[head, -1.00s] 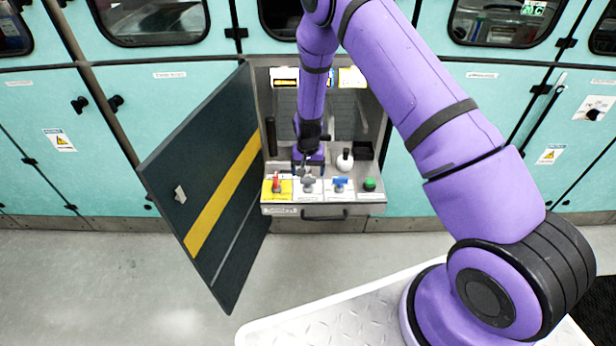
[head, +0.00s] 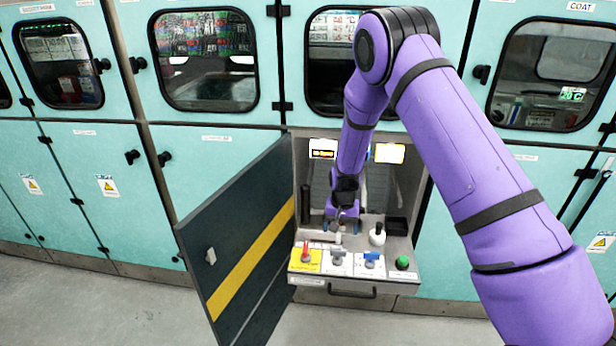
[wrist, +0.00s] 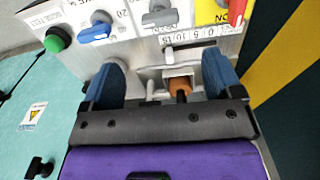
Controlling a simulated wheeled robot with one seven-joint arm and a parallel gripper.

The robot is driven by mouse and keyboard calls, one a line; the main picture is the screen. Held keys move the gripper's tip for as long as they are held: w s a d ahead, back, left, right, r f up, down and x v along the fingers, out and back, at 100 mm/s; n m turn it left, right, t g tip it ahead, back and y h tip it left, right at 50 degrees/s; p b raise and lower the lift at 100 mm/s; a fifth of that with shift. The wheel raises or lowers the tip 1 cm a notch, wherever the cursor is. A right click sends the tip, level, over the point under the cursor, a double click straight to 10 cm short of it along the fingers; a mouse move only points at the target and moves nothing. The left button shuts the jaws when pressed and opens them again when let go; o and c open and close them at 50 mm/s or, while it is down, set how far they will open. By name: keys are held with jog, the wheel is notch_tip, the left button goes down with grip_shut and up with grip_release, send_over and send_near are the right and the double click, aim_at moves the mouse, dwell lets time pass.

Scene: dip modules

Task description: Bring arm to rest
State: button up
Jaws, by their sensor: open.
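My gripper (head: 340,236) is inside the open cabinet bay, pointing down just behind the row of controls. In the wrist view its two blue fingers (wrist: 165,78) stand wide apart with nothing gripped. A grey bracket with an orange-brown cylinder (wrist: 180,84) shows between and below them; I cannot tell whether anything touches. My purple arm (head: 440,140) reaches in from the right, with its elbow raised.
The panel carries a red switch (head: 306,250), a grey knob (head: 338,258), a blue knob (head: 371,259) and a green button (head: 402,263). A white bottle (head: 377,236) stands right of the gripper. The cabinet's dark door (head: 235,250) hangs open at left.

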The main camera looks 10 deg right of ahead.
jog(key=s+d+r+n+t, duration=0.1)
jog(key=s+r, duration=0.2)
jog(key=r, duration=0.8)
jog(key=s+d+r+t+y, duration=0.1)
jog(key=s+r, duration=0.3)
jog(key=r, duration=0.6)
jog(key=s+d+r+n, duration=0.1)
jog(key=s+r, duration=0.2)
jog(key=r, duration=0.8)
jog(key=s+d+r+t, duration=0.1)
jog(key=s+r, duration=0.3)
jog(key=s, duration=0.5)
jog(key=s+d+r+n+t, duration=0.1)
jog(key=s+r, duration=0.3)
jog(key=s, duration=0.5)
jog(key=s+d+r+t+h, duration=0.1)
jog(key=s+r, duration=0.3)
jog(key=s, duration=0.5)
jog(key=shift+s+d+r+n, duration=0.3)
jog(key=shift+s+d+n, duration=0.05)
jog(key=shift+d+n, duration=0.1)
jog(key=shift+c, duration=0.4)
